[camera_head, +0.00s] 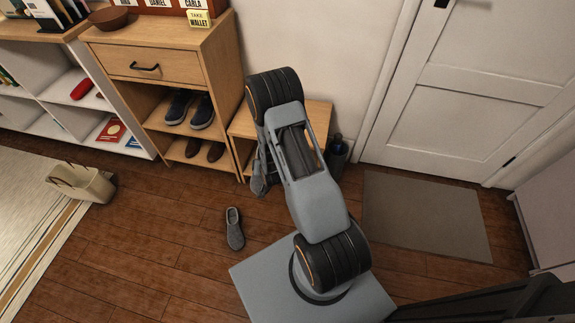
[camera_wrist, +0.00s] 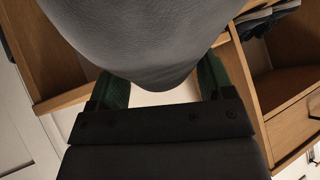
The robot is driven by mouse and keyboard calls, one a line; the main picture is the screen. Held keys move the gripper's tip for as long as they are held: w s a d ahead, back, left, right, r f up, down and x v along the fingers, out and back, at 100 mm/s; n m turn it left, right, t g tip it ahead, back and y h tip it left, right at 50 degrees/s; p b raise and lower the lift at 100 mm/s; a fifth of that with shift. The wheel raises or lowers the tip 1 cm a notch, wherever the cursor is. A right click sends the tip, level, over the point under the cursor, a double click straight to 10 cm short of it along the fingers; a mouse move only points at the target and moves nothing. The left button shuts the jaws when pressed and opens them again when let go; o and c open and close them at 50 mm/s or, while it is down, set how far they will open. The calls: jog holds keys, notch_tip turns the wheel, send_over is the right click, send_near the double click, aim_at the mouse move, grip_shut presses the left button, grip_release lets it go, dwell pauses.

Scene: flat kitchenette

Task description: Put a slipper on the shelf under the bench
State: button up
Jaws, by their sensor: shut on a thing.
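One grey slipper (camera_head: 234,229) lies on the wooden floor in front of the bench. My gripper (camera_wrist: 162,88) is shut on another grey slipper (camera_wrist: 135,40), which fills the upper middle of the wrist view between the green finger pads. In the head view, part of a grey shape that looks like the held slipper (camera_head: 259,183) shows at the bench's left front. The low wooden bench (camera_head: 316,114) stands against the wall. My arm hides much of its front, its shelf and the gripper. The wrist view shows wooden panels (camera_wrist: 48,55) close beside the held slipper.
A wooden cabinet (camera_head: 150,62) with dark shoes (camera_head: 190,108) on its shelves stands left of the bench. A dark bottle (camera_head: 337,150) is at the bench's right. A doormat (camera_head: 425,215) lies before the white door.

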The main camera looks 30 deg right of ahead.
jog(key=s+d+f+m+g+h+b, duration=0.1)
jog(key=d+f+m+b, duration=0.2)
jog(key=f, duration=0.6)
jog(key=s+d+f+m+h+b, duration=0.1)
jog(key=s+d+f+h+b, duration=0.15)
jog(key=d+f, duration=0.55)
jog(key=d+f+m+g+h+b, duration=0.15)
jog(key=f+b, duration=0.25)
jog(key=f, duration=0.7)
jog(key=shift+m, duration=0.55)
jog(key=w+d+b, duration=0.2)
jog(key=w+d, duration=0.2)
jog(key=w+d+r+b, duration=0.1)
jog(key=w+d+b, duration=0.1)
jog(key=w+d, duration=0.3)
jog(key=w+d+b, duration=0.2)
jog(key=w+d, duration=0.3)
jog(key=shift+d+r+b, duration=0.2)
jog(key=shift+d+b, duration=0.05)
jog(key=shift+b, duration=0.1)
jog(key=shift+w+d, duration=0.2)
jog(key=shift+w, duration=0.05)
notch_tip(320, 180, down, 4)
jog(key=b, duration=0.2)
jog(key=shift+r+b, duration=0.2)
jog(key=shift+b, duration=0.1)
jog(key=shift+r, duration=0.1)
jog(key=o, duration=1)
